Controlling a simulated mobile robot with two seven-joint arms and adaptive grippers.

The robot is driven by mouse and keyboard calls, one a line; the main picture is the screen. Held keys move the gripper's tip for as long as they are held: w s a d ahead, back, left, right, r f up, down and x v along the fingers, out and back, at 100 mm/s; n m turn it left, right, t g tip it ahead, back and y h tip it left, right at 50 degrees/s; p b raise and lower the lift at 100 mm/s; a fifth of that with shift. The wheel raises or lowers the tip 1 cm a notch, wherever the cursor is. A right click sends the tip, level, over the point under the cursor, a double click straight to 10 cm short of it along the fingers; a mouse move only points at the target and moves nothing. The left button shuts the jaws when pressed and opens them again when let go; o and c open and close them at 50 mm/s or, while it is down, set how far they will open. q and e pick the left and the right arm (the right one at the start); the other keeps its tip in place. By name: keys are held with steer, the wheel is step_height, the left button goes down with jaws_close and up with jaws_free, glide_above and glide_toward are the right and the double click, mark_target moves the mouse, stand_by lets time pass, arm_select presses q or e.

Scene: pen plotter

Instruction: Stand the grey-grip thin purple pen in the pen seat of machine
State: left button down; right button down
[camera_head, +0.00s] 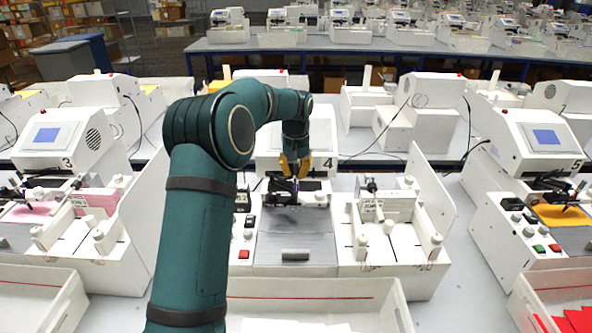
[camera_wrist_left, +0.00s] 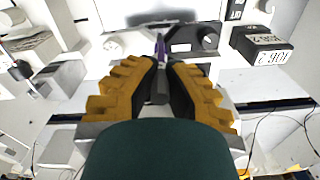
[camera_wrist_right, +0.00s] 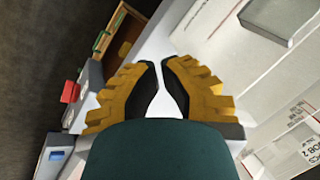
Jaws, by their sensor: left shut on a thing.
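The thin purple pen (camera_wrist_left: 161,46) is between the fingertips of my left gripper (camera_wrist_left: 162,66), which is shut on it. In the head view the pen (camera_head: 297,185) shows as a small purple piece just below the left gripper (camera_head: 294,168). The pen is at the black carriage area of machine 4 (camera_head: 262,137). The gripper and arm cover much of this area, so the pen seat and whether the pen touches it cannot be made out. My right gripper (camera_wrist_right: 159,70) shows only in its own wrist view; its fingertips are close together with nothing between them.
Machine 4 has a grey bed (camera_head: 297,244) with a small grey bar (camera_head: 295,254) on it. A white open tray (camera_head: 315,288) stands in front. Machine 3 (camera_head: 60,150) is at left, machine 5 (camera_head: 545,150) at right. A white fixture (camera_head: 390,228) stands right of the bed.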

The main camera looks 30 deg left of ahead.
mark_target(296, 191)
arm_select(q)
steer(key=shift+f+b, duration=1.55)
steer(key=shift+f, duration=1.45)
steer(key=c, duration=1.1)
jaws_free()
steer(key=shift+o, duration=0.2)
step_height(296, 191, up, 12)
steer(key=shift+r, duration=0.1)
